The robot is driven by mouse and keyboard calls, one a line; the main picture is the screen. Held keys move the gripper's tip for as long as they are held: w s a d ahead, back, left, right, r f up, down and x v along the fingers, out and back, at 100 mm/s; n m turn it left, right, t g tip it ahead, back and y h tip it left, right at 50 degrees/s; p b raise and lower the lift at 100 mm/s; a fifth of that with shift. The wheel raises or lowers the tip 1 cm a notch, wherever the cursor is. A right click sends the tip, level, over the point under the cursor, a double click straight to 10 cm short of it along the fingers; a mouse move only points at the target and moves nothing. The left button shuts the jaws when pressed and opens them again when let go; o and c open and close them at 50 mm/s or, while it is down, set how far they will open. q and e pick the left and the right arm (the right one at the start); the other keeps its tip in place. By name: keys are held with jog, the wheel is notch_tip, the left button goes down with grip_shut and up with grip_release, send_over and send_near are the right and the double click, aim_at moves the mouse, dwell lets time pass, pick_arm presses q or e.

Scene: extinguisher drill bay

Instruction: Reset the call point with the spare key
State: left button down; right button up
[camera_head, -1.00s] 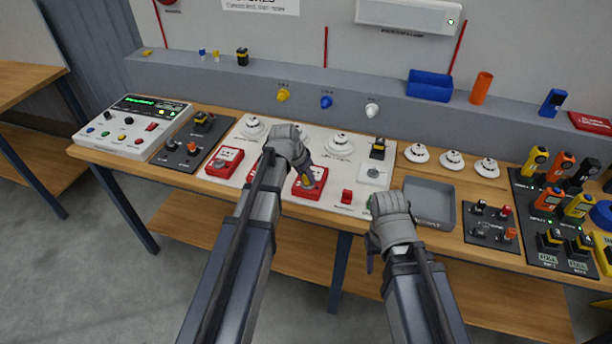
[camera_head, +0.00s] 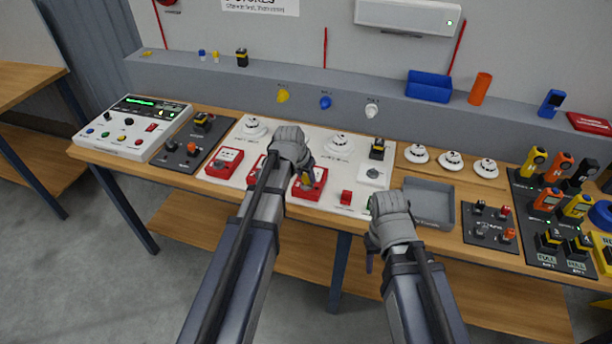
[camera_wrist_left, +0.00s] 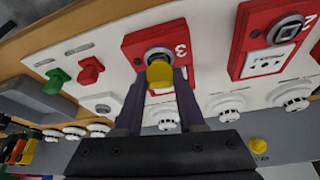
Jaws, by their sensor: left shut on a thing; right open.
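My left gripper (camera_head: 304,167) is over the third red call point (camera_head: 309,187) on the white panel. In the left wrist view its two dark fingers (camera_wrist_left: 160,92) are shut on a yellow key (camera_wrist_left: 160,74). The key's yellow head lies over the round lock of the red call point marked 3 (camera_wrist_left: 139,47). I cannot tell how deep the key sits in it. Call point 2 (camera_wrist_left: 267,45) is beside it, with an empty-looking round lock. My right gripper (camera_head: 370,262) is open and empty, low in front of the bench edge; its fingers are partly hidden.
A grey tray (camera_head: 447,204) is right of the panel, and a small red block (camera_head: 346,197) is on the panel. White detectors (camera_head: 338,145) stand behind the call points. A control console (camera_head: 133,127) is at the left. Extinguisher gear (camera_head: 548,199) crowds the right end.

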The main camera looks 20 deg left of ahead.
pick_arm(q)
jog(key=shift+r+p, duration=2)
jog(key=shift+r, duration=0.15)
jog(key=shift+r, duration=0.15)
